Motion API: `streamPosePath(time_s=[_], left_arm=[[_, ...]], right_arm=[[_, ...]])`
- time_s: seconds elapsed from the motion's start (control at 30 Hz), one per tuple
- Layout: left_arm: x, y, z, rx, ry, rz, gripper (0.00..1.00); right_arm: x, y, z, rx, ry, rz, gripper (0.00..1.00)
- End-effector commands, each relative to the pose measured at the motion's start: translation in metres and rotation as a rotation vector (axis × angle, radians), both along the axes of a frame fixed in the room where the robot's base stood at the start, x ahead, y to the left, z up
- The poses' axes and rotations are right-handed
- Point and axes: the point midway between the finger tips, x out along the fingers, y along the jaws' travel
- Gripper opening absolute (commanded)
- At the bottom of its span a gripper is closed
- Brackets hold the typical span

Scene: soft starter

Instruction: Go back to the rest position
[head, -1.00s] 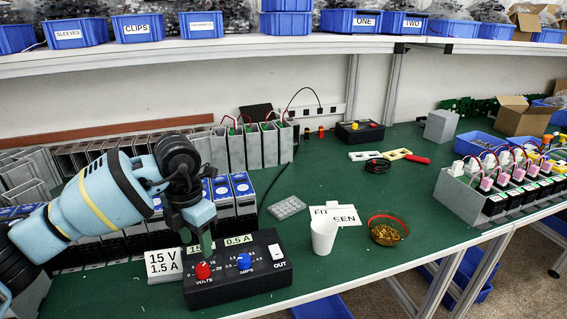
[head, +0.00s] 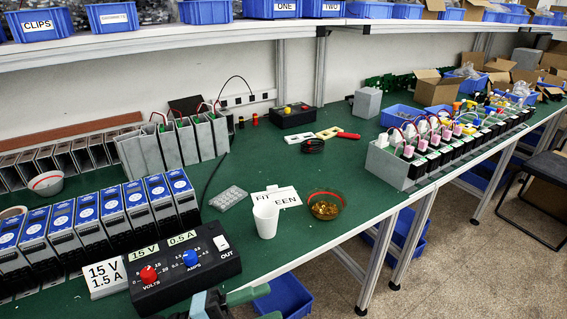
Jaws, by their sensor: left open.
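My left gripper (head: 264,303) shows at the bottom edge of the head view, with its two green fingers apart and nothing between them. It is in front of the table's front edge, right of and below the black power supply box (head: 185,268). The box has a red knob (head: 148,274), a blue knob (head: 190,258) and display labels reading 15 V and 0.5 A. A card (head: 104,278) reading 15 V 1.5 A stands at its left. My right gripper is not in view.
A white cup (head: 266,219) and a bowl of brass-coloured parts (head: 325,206) stand on the green table near its front edge. Blue-topped units (head: 110,212) line the left. A rack of wired units (head: 400,165) stands at the right.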

Motion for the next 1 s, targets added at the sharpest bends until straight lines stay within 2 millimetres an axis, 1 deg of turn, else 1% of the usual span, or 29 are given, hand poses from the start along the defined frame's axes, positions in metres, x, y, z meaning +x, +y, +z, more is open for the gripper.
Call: streamPosePath(time_s=[0.03,0.07,0.17,0.27,0.37,0.4,0.47,0.5,0.57,0.6,0.67,0.7,0.8,0.83,0.9,1.0], left_arm=[[0.001,0.006,-0.007,-0.068,0.092,0.08,0.5],[0.003,0.01,-0.012,-0.103,0.146,0.13,0.5],[0.006,0.03,-0.035,-0.206,0.331,0.296,0.5],[0.003,0.055,-0.07,-0.283,0.533,0.466,0.5],[-0.012,0.081,-0.112,-0.337,0.747,0.633,0.5],[-0.021,0.092,-0.131,-0.353,0.835,0.699,0.5],[-0.04,0.108,-0.161,-0.369,0.97,0.795,0.5],[-0.055,0.117,-0.18,-0.376,1.061,0.858,0.5],[-0.08,0.13,-0.206,-0.38,1.189,0.941,0.5],[-0.097,0.137,-0.222,-0.381,1.27,0.99,0.5],[-0.123,0.145,-0.242,-0.379,1.378,1.054,0.5],[-0.139,0.149,-0.253,-0.375,1.442,1.089,0.5],[-0.173,0.157,-0.273,-0.367,1.566,1.155,0.5],[-0.18,0.158,-0.277,-0.365,1.595,1.168,0.5],[-0.193,0.161,-0.283,-0.361,1.64,1.191,0.5],[-0.202,0.162,-0.287,-0.356,1.673,1.206,0.5]], right_arm=[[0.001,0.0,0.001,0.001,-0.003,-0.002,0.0],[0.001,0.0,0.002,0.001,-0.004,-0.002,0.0],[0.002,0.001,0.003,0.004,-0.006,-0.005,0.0],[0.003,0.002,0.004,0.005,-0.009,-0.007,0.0],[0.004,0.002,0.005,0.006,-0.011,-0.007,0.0],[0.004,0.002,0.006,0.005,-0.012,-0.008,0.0],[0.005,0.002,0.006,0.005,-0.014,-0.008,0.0],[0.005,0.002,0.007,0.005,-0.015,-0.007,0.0],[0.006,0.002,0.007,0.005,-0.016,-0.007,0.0],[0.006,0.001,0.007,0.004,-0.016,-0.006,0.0],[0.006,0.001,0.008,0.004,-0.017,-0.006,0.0],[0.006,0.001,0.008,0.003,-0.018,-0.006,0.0],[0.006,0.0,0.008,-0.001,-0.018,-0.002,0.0],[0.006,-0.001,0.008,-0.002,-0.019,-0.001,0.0],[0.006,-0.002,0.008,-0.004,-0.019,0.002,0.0],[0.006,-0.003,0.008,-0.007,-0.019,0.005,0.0]])
